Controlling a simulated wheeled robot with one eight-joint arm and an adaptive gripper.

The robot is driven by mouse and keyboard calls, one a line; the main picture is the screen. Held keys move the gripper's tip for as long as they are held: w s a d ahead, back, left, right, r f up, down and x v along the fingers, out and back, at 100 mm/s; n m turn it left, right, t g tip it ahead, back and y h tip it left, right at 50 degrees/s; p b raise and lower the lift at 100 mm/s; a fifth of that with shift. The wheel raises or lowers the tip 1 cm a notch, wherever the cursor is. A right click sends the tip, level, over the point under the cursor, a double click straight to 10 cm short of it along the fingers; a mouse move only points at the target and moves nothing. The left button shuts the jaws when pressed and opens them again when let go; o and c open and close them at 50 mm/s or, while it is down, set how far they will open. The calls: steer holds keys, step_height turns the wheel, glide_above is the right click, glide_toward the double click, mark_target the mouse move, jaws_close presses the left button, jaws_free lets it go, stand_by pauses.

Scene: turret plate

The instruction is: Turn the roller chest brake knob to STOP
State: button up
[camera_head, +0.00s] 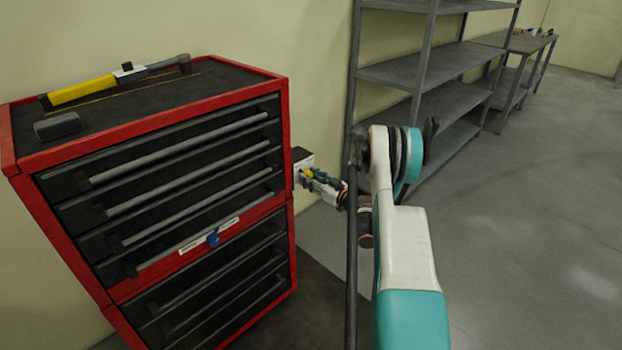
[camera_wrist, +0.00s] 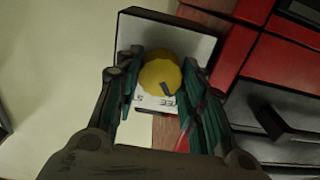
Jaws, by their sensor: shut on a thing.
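The roller chest (camera_head: 285,130) is red with dark drawers and stands at the left in the head view. A small dark-edged box with a pale face (camera_head: 303,155) is mounted on its right side. In the wrist view its plate (camera_wrist: 195,44) carries a round yellow brake knob (camera_wrist: 158,75) with a dark pointer mark near its lower right rim. Some letters show below the knob but are partly hidden and hard to read. My gripper (camera_wrist: 160,82) is shut on the knob, one finger on each side. In the head view my gripper (camera_head: 318,181) reaches the box from the right.
Grey shelving (camera_head: 420,75) stands behind my arm. The floor (camera_head: 540,210) at the right is clear.

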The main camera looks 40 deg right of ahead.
steer(key=shift+w+d+r+m, duration=0.2)
steer(key=shift+d+m, duration=0.1)
steer(key=shift+d, duration=0.35)
steer(key=m, duration=0.7)
steer(key=shift+s+a+f, duration=0.1)
steer(key=shift+f, duration=0.2)
steer(key=m, duration=0.5)
steer(key=shift+a+m, duration=0.1)
steer(key=shift+m, duration=0.3)
steer(key=shift+r+m, duration=0.1)
steer(key=shift+m, duration=2.2)
